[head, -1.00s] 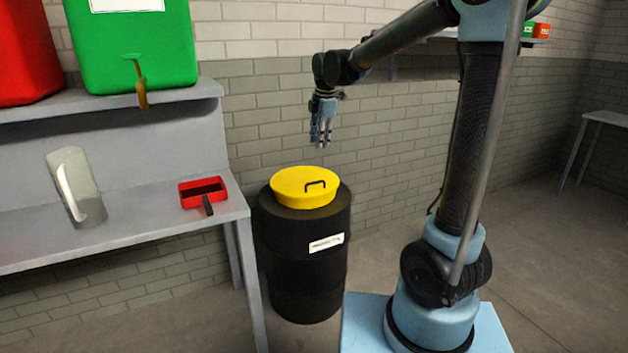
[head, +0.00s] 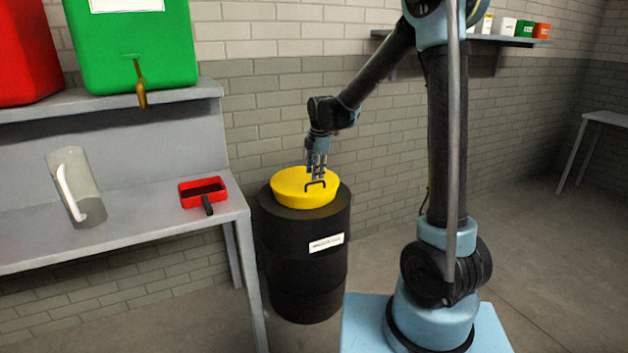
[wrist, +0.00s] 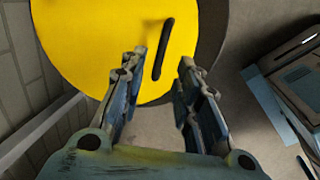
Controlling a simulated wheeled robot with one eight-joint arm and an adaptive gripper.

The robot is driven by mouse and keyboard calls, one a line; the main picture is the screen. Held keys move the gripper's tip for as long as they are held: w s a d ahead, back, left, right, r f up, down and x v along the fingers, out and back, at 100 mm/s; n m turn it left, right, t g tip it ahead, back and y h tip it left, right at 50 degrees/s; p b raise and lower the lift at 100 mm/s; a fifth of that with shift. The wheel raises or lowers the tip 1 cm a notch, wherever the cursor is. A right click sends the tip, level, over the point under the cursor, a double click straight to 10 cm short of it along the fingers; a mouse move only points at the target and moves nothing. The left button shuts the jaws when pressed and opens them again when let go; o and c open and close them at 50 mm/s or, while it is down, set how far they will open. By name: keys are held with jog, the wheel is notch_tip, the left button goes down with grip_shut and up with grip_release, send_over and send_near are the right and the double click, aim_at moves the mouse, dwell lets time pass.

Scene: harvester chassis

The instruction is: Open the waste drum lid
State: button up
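The waste drum (head: 305,265) is a black barrel with a white label, standing on the floor between the bench and my base. Its yellow lid (head: 290,190) sits on top, with a dark bar handle (head: 315,184) on its right part. My gripper (head: 317,177) points down just above the lid, close to the handle. In the wrist view, the lid (wrist: 95,40) fills the upper left and the handle (wrist: 163,50) lies ahead of the gap between the fingertips. My gripper (wrist: 163,60) is open and empty there. Whether a finger touches the lid cannot be told.
A grey bench (head: 130,230) to the left of the drum holds a clear jug (head: 85,185) and a red tray (head: 203,192). Green (head: 130,45) and red (head: 25,55) containers stand on the shelf above. A brick wall (head: 390,150) is behind the drum.

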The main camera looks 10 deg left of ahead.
aim_at(315, 191)
jog(key=shift+w+a+f, duration=0.1)
jog(key=shift+w+f, duration=0.05)
jog(key=shift+f, duration=0.8)
jog(key=shift+w+a+f, duration=0.1)
jog(key=shift+w+f, duration=0.05)
jog(key=shift+f, duration=0.75)
